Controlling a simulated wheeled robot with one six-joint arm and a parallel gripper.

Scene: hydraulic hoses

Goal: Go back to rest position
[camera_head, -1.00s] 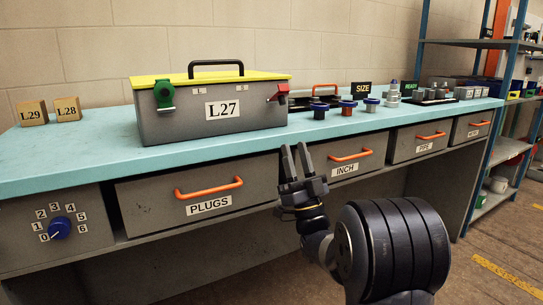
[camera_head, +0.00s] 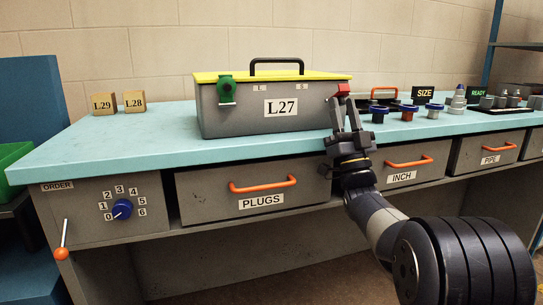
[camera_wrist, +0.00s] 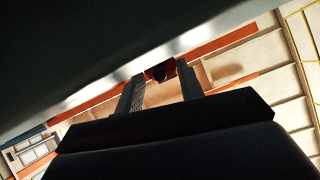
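My gripper (camera_head: 343,108) is raised in front of the right end of the grey box labelled L27 (camera_head: 225,120), just below its red latch (camera_head: 342,90). Its two fingers point up and stand apart, with nothing visibly held. In the wrist view my gripper (camera_wrist: 160,88) also shows its fingers apart, with a dark red piece (camera_wrist: 160,70) beyond the gap. I cannot tell whether a fingertip touches the latch. The box has a shut yellow lid (camera_head: 215,77), a black handle and a green latch (camera_head: 226,89) on the left.
The turquoise bench (camera_head: 110,150) carries blocks L29 (camera_head: 103,103) and L28 (camera_head: 134,101) at left and several fittings at right. Below are shut drawers, PLUGS (camera_head: 215,190) and INCH (camera_head: 430,160), a blue dial (camera_head: 122,209) and an orange-tipped lever (camera_head: 62,253).

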